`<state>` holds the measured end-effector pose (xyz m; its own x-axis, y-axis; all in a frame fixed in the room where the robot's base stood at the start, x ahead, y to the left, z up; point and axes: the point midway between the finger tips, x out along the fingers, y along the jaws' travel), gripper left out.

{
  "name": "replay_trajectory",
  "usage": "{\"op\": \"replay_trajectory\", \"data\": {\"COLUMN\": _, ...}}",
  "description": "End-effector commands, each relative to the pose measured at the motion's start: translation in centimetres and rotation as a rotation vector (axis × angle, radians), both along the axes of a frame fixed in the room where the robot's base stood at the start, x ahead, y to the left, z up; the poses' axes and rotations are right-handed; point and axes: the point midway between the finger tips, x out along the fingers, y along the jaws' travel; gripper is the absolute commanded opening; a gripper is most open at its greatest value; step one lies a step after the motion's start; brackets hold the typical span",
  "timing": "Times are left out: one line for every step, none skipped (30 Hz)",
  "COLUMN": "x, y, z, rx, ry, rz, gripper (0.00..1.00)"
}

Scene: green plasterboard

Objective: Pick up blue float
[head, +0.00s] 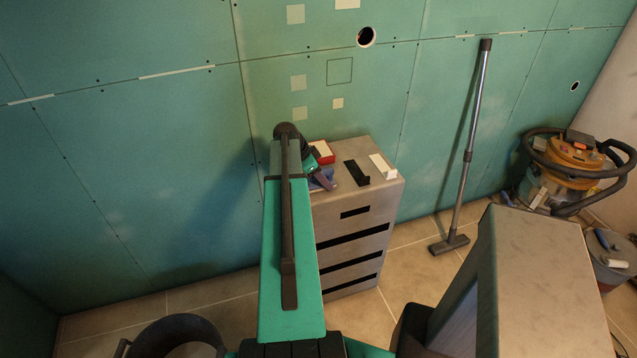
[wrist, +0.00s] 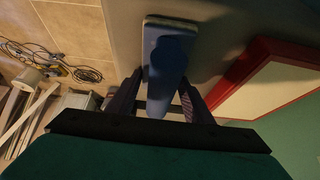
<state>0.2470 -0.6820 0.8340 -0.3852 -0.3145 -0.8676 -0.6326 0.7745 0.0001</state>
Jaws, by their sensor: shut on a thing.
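The blue float (wrist: 168,55) lies between the two fingers of my gripper (wrist: 162,98) in the wrist view, with its narrower part toward the wrist. My gripper is shut on it. The float is over or on the grey top of the drawer cabinet (head: 385,196); I cannot tell whether it touches the top. In the head view my arm hides most of the float and gripper, and only a small bluish part (head: 327,176) shows at the cabinet's left edge.
A red-edged item with a pale face (head: 323,152) lies close by the gripper; it is also large in the wrist view (wrist: 262,88). A black tool (head: 356,172) and a white block (head: 382,166) lie farther right on the cabinet. Green wall stands behind.

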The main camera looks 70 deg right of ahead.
Motion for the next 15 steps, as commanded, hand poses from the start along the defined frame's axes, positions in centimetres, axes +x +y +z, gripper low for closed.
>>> {"op": "replay_trajectory", "data": {"x": 0.0, "y": -0.02, "z": 0.02, "rx": 0.0, "ry": 0.0, "rz": 0.0, "gripper": 0.2}}
{"op": "replay_trajectory", "data": {"x": 0.0, "y": -0.02, "z": 0.02, "rx": 0.0, "ry": 0.0, "rz": 0.0, "gripper": 0.2}}
{"op": "replay_trajectory", "data": {"x": 0.0, "y": -0.02, "z": 0.02, "rx": 0.0, "ry": 0.0, "rz": 0.0, "gripper": 0.2}}
{"op": "replay_trajectory", "data": {"x": -0.01, "y": -0.02, "z": 0.03, "rx": 0.0, "ry": 0.0, "rz": 0.0, "gripper": 0.2}}
{"op": "replay_trajectory", "data": {"x": -0.01, "y": -0.02, "z": 0.05, "rx": 0.0, "ry": 0.0, "rz": 0.0, "gripper": 0.2}}
{"op": "replay_trajectory", "data": {"x": 0.0, "y": -0.02, "z": 0.08, "rx": -0.001, "ry": 0.001, "rz": 0.0, "gripper": 0.2}}
{"op": "replay_trajectory", "data": {"x": -0.01, "y": -0.02, "z": 0.11, "rx": -0.001, "ry": 0.001, "rz": 0.0, "gripper": 0.2}}
{"op": "replay_trajectory", "data": {"x": 0.0, "y": -0.03, "z": 0.15, "rx": -0.001, "ry": 0.001, "rz": 0.0, "gripper": 0.2}}
{"op": "replay_trajectory", "data": {"x": 0.0, "y": -0.01, "z": 0.22, "rx": -0.001, "ry": 0.001, "rz": 0.0, "gripper": 0.2}}
{"op": "replay_trajectory", "data": {"x": -0.01, "y": -0.02, "z": 0.29, "rx": -0.001, "ry": 0.001, "rz": 0.0, "gripper": 0.2}}
{"op": "replay_trajectory", "data": {"x": 0.0, "y": -0.03, "z": 0.37, "rx": -0.001, "ry": 0.001, "rz": 0.0, "gripper": 0.2}}
{"op": "replay_trajectory", "data": {"x": 0.0, "y": -0.04, "z": 0.37, "rx": -0.002, "ry": 0.0, "rz": 0.0, "gripper": 0.2}}
{"op": "replay_trajectory", "data": {"x": 0.0, "y": -0.04, "z": 0.49, "rx": -0.002, "ry": 0.0, "rz": 0.0, "gripper": 0.2}}
{"op": "replay_trajectory", "data": {"x": 0.01, "y": -0.05, "z": 0.66, "rx": -0.002, "ry": -0.001, "rz": 0.0, "gripper": 0.2}}
{"op": "replay_trajectory", "data": {"x": 0.02, "y": -0.06, "z": 0.92, "rx": -0.003, "ry": -0.001, "rz": 0.001, "gripper": 0.2}}
